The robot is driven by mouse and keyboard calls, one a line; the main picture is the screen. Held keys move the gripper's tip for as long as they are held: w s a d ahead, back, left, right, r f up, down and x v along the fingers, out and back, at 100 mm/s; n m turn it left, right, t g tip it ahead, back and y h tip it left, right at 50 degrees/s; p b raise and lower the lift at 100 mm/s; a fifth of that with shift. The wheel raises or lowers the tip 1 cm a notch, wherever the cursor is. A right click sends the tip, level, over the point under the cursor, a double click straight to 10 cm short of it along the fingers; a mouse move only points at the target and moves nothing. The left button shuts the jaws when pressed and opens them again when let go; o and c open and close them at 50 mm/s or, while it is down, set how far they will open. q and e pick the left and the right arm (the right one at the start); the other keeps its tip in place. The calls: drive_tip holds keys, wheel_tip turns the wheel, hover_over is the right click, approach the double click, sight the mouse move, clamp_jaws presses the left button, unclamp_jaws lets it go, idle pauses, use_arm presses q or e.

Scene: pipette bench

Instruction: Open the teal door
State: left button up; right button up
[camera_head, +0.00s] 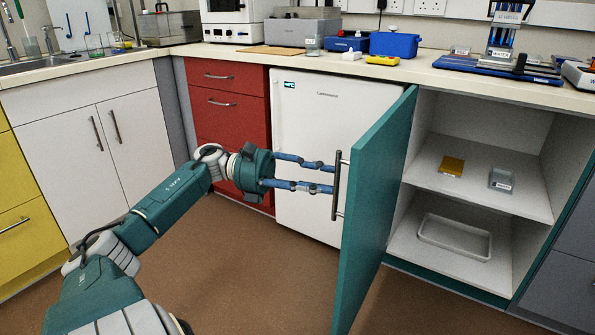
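The teal door (375,215) stands wide open, swung out from the cabinet on the right, with its edge toward me. Its vertical metal handle (337,186) is on the left face. My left gripper (333,179) comes in from the left, its blue fingers spread apart, one above the other. The fingertips are right beside the handle; I cannot tell whether they touch it. Nothing shows held between them. The open cabinet (480,195) shows its shelves. My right gripper is not in view.
Inside the cabinet are a yellow item (452,166), a small grey device (501,179) and a white tray (455,236). A white fridge (318,120) and red drawers (225,105) stand behind my gripper. The worktop (440,80) carries lab items. The brown floor (250,270) is clear.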

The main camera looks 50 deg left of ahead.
use_arm(q)
drive_tip(key=v, duration=0.9)
idle(0.3)
